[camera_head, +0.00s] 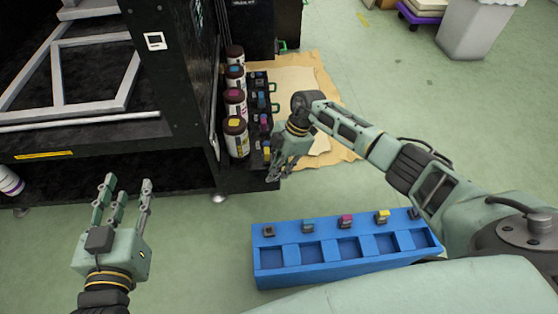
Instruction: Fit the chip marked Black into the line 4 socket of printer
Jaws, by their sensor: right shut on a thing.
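My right gripper (276,172) points down at the near end of the socket row (262,115) on the printer (170,60). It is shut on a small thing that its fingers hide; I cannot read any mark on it. My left gripper (127,182) is open and empty, in front of the printer at the left. Small chips stand along the back rim of a blue tray (345,268): a dark one (269,231), a cyan one (308,225), a magenta one (346,220), a yellow one (382,216) and another dark one (415,213), partly beside my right arm.
Several ink bottles (236,138) stand in a row left of the sockets, close to my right gripper. Brown cardboard (325,110) lies on the floor behind it. A grey bin (475,28) stands far right. The green floor between printer and tray is clear.

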